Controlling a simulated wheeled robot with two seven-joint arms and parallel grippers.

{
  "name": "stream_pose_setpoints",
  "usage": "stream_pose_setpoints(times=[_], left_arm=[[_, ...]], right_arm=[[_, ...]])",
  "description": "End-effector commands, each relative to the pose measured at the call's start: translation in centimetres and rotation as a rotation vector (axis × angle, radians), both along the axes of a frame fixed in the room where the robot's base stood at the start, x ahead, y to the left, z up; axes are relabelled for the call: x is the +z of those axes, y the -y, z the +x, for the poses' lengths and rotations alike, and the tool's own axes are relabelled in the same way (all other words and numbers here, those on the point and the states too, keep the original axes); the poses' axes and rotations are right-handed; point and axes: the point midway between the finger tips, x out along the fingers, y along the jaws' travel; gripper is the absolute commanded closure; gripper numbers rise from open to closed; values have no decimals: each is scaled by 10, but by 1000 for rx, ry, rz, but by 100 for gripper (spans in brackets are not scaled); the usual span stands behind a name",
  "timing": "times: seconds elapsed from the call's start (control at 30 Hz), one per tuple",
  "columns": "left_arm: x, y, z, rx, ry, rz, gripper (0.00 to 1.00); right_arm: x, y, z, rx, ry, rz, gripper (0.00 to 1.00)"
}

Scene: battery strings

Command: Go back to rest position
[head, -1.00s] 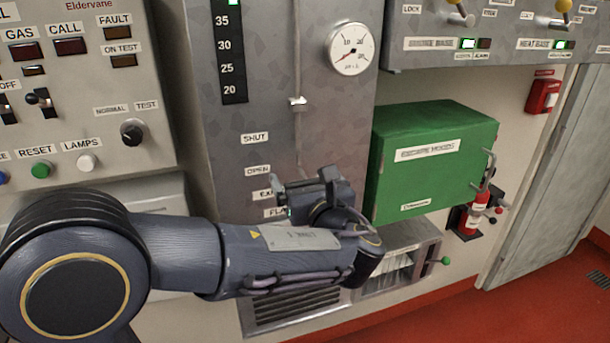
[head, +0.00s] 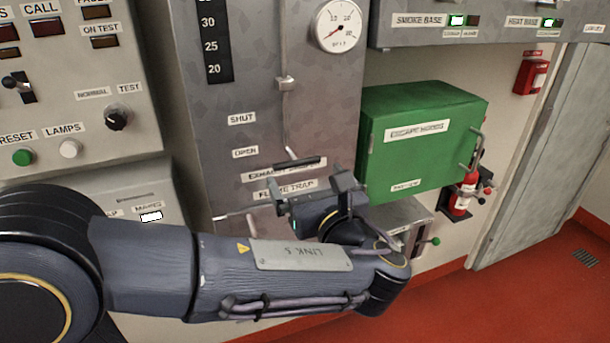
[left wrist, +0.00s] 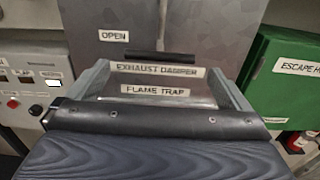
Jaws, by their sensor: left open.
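My left gripper (head: 311,188) is in front of the grey panel (head: 276,95), at the height of the "EXHAUST DAMPER" and "FLAME TRAP" labels. Its two fingers are apart with nothing between them. A black handle (head: 298,162) shows just above the fingers. In the left wrist view the handle (left wrist: 160,56) lies level beyond the open fingers (left wrist: 162,84), between the "OPEN" label and the "EXHAUST DAMPER" label. Whether a finger touches it is hard to tell. My right gripper is in neither view.
A green "ESCAPE HOODS" box (head: 420,145) stands out from the wall right of the gripper. A fire extinguisher (head: 462,195) hangs beyond it. A switch panel (head: 70,90) is at the left. Red floor (head: 520,285) is clear at the lower right.

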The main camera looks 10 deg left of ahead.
Motion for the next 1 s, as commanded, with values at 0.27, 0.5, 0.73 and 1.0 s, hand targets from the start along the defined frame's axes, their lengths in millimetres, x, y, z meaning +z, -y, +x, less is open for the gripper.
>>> stream_pose_setpoints(times=[0.27, 0.5, 0.73, 1.0], left_arm=[[-3, -7, 0, 13, -9, -25, 0], [-63, -98, -28, 235, -126, -456, 0], [-164, -164, -142, 809, -88, -1396, 0], [-188, -116, -218, 1500, 341, -2341, 0]], right_arm=[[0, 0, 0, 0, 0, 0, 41], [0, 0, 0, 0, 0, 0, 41], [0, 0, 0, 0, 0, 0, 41], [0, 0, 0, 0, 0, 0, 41]])
